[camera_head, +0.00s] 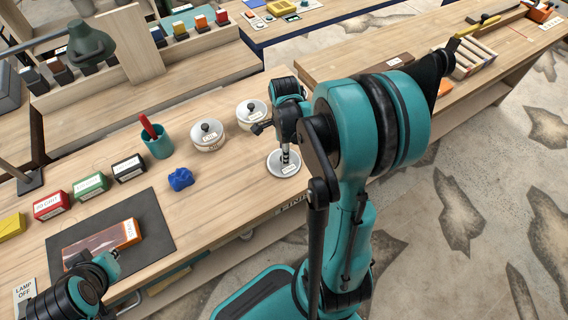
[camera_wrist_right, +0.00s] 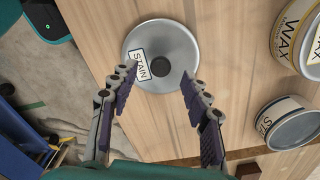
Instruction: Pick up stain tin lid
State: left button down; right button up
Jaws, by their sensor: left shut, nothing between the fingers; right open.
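The stain tin lid (camera_wrist_right: 160,50) is a round grey disc with a dark knob and a white "STAIN" label. It lies flat on the wooden bench; in the head view the lid (camera_head: 284,163) is partly covered by my right gripper (camera_head: 286,150). In the right wrist view my right gripper (camera_wrist_right: 158,93) is open, its two fingertips over the lid on either side of the knob, with nothing held. An open stain tin (camera_wrist_right: 290,124) stands to the lid's right there. My left gripper (camera_head: 113,262) is shut and empty near the bench's front left.
A wax tin (camera_wrist_right: 305,35) stands right of the lid in the wrist view. Lidded tins (camera_head: 207,137), a teal cup (camera_head: 158,144), a blue lump (camera_head: 180,179) and a dark mat (camera_head: 155,220) are on the bench. Bare wood lies around the lid.

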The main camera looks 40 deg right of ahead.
notch_tip(320, 180, down, 3)
jog(key=shift+w+f+b, duration=0.15)
jog(key=shift+f+b, duration=0.05)
jog(key=shift+b, duration=0.4)
pick_arm(q)
jog(key=shift+f, duration=0.9)
pick_arm(e)
jog(key=shift+r, duration=0.1)
jog(key=shift+a, duration=0.1)
grip_shut()
